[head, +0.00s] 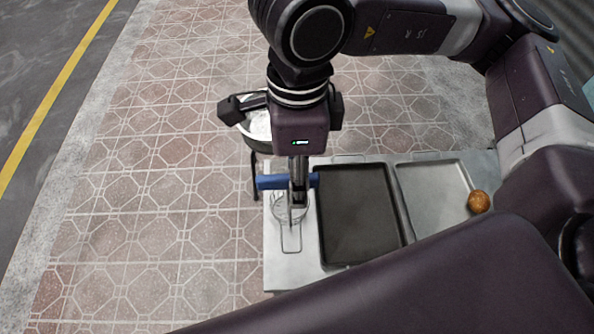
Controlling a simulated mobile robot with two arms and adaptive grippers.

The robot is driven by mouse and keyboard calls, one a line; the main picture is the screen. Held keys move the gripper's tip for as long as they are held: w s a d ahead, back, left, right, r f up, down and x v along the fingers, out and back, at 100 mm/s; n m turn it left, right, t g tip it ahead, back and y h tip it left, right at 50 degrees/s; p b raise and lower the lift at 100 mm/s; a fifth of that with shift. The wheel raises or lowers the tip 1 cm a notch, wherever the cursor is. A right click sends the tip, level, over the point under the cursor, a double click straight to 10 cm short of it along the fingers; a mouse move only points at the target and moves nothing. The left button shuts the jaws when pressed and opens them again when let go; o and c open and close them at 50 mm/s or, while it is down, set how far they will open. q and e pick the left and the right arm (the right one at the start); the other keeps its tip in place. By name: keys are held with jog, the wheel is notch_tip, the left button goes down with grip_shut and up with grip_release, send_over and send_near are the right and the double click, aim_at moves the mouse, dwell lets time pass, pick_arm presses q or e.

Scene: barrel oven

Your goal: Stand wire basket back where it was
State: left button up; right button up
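A small round wire basket (283,213) with a thin wire loop stands near the left end of the pale metal table in the head view. A blue bar (270,183) lies across just behind it; whether it belongs to the basket is unclear. My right gripper (298,190) points down over the basket and the blue bar, its dark fingers overlapping both. The fingers are seen edge-on, so their gap and any contact are hidden. My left gripper is not in view.
A dark tray (358,215) lies right of the basket. A lighter tray (430,195) follows, with a round brown item (479,202) at its right edge. A round pan with pale contents (258,125) is partly hidden behind my wrist. Patterned paving (150,210) is clear at left.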

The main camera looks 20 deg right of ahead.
jog(key=shift+r+p, duration=1.8)
jog(key=shift+r, duration=2.7)
jog(key=shift+s, duration=0.1)
